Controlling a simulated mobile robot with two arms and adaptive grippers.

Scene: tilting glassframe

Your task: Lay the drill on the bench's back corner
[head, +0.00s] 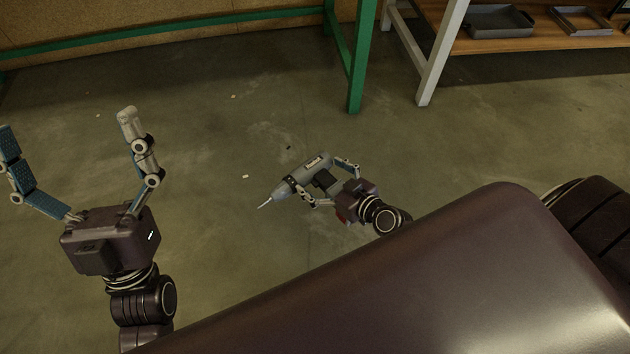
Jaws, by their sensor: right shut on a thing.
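The drill (313,166) is grey with a dark collar and a thin bit that points to the lower left. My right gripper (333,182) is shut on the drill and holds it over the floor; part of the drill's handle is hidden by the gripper. My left gripper (68,150) is at the left, its fingers spread wide, open and empty, well apart from the drill. Which piece of furniture is the bench, and its back corner, I cannot tell from this view.
A green metal frame (364,55) stands at the top, with a leg on the floor. Right of it is a wooden shelf (540,38) with a white leg (441,52), bearing a grey tray (499,21) and another tray (581,21). The concrete floor (220,110) between is largely clear.

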